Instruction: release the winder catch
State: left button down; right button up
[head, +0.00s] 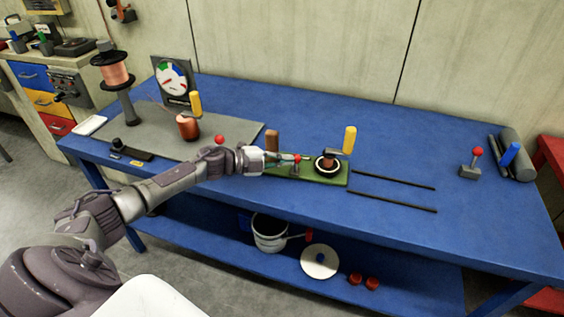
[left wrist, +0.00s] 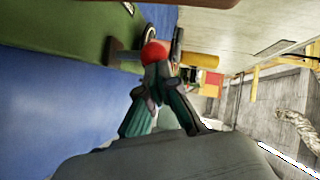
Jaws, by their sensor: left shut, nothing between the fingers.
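The winder has a green base (head: 320,177) on the blue table, with a copper spool (head: 326,162) on a dark wheel and a yellow crank handle (head: 349,140). A small lever with a red knob (head: 296,159) stands on the base and looks like the winder catch. My left gripper (head: 284,160) is shut and empty at the left of this knob. In the left wrist view the red knob (left wrist: 154,52) is right at the tips of my left gripper (left wrist: 164,72); I cannot tell whether they touch. The right gripper is in neither view.
A wooden block (head: 272,140) is behind my gripper. Two black rods (head: 395,180) lie right of the winder. The table's right middle is mostly clear.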

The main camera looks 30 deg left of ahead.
pick_arm(q)
jog(key=shift+w+a+r+n+g+p, duration=0.1)
jog(key=shift+w+r+n+g+p, duration=0.25)
jog(key=shift+p, duration=0.3)
jog(key=shift+w+f, duration=0.15)
jog(key=shift+w+a, duration=0.1)
jog(key=shift+w, duration=0.1)
pick_arm(e)
notch_tip(320, 180, up, 2)
jog(key=shift+w+r, duration=0.15)
jog(key=shift+r, duration=0.05)
pick_arm(q)
jog(key=shift+w+a, duration=0.1)
pick_arm(e)
jog(key=shift+a, duration=0.1)
jog(key=shift+r, duration=0.15)
